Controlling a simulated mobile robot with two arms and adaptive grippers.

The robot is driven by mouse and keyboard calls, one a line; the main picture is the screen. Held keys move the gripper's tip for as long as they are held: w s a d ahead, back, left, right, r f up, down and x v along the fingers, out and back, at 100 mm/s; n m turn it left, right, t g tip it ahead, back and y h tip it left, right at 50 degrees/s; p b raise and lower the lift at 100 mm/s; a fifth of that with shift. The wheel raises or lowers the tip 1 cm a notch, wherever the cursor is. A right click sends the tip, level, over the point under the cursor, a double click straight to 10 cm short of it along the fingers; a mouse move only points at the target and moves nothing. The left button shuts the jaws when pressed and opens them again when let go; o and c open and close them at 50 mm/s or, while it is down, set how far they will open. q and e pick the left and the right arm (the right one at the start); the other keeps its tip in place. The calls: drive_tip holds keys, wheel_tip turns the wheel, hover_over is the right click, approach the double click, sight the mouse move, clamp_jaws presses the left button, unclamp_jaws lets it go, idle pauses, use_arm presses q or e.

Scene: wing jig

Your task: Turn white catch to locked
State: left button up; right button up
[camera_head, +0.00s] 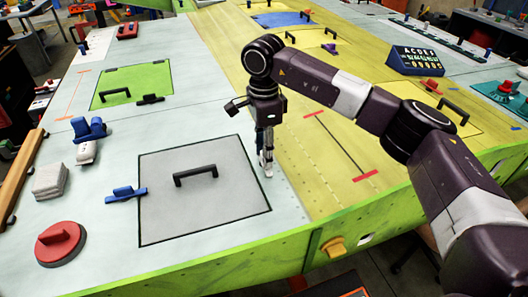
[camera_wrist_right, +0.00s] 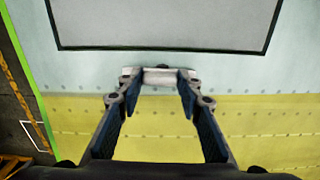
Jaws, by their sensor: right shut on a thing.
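The white catch (camera_head: 268,172) is a small pale piece at the right edge of the grey hatch panel (camera_head: 210,215). My right gripper (camera_head: 265,158) points down onto it from above and hides much of it. In the right wrist view, my right gripper (camera_wrist_right: 160,82) is shut on the white catch (camera_wrist_right: 160,76), which sits between the two fingertips. The catch lies just outside the dark outline of the grey panel (camera_wrist_right: 165,22). I cannot tell its exact turn angle. My left gripper is not in view.
A black handle (camera_head: 195,175) stands on the grey panel. A blue catch (camera_head: 126,194) is at the panel's left edge. A red round knob (camera_head: 61,243) and a stack of white pads (camera_head: 50,181) lie further left. A yellow knob (camera_head: 333,247) is on the green front edge.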

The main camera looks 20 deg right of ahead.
drive_tip(key=shift+f+m+b, duration=0.1)
drive_tip(key=shift+m+b, duration=0.25)
drive_tip(key=shift+m, duration=0.05)
drive_tip(key=shift+m+b, duration=0.75)
drive_tip(key=shift+m, duration=0.45)
drive_tip(key=m+b, duration=0.2)
drive_tip(key=m, duration=0.2)
drive_tip(key=shift+w+a+m, duration=0.1)
drive_tip(key=shift+m, duration=0.2)
drive_tip(key=m+b, duration=0.2)
drive_tip(key=m, duration=0.3)
drive_tip(key=m+b, duration=0.1)
drive_tip(key=m, duration=0.3)
drive_tip(key=shift+w+m, duration=0.1)
drive_tip(key=shift+m, duration=0.2)
drive_tip(key=shift+r, duration=0.2)
drive_tip(key=o, duration=1.2)
drive_tip(key=shift+c, duration=0.2)
